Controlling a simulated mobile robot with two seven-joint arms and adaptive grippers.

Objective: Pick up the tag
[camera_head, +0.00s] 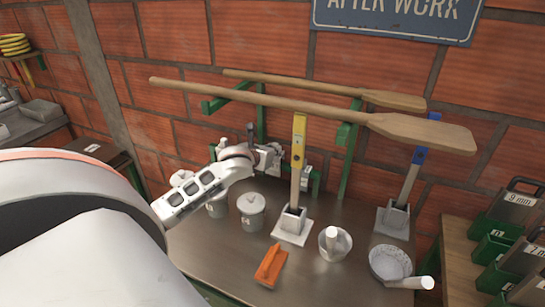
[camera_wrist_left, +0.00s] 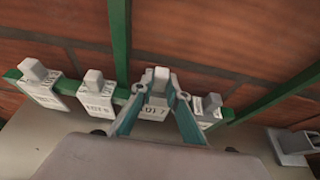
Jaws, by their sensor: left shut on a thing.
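A row of white tags with grey block-shaped tops sits along a green rail (camera_wrist_left: 72,91) in the left wrist view. One reads LOT 6 (camera_wrist_left: 96,100), and the one at the middle appears to read LOT 7 (camera_wrist_left: 154,109). My left gripper (camera_wrist_left: 160,90) is shut on the top of the LOT 7 tag, which is still in line with the rail. Further tags flank it on the far left (camera_wrist_left: 40,88) and right (camera_wrist_left: 207,112). In the head view my left gripper (camera_head: 270,158) is at the rail behind the table, and it hides most tags. My right gripper is not in view.
The metal table (camera_head: 215,250) holds lidded pots (camera_head: 251,212), an orange scoop (camera_head: 269,267), a white cup (camera_head: 335,243), a bowl (camera_head: 390,262) and two upright tools in stands. Long wooden paddles (camera_head: 330,108) lie on green brackets above the arm. Green cases (camera_head: 505,215) stand at right.

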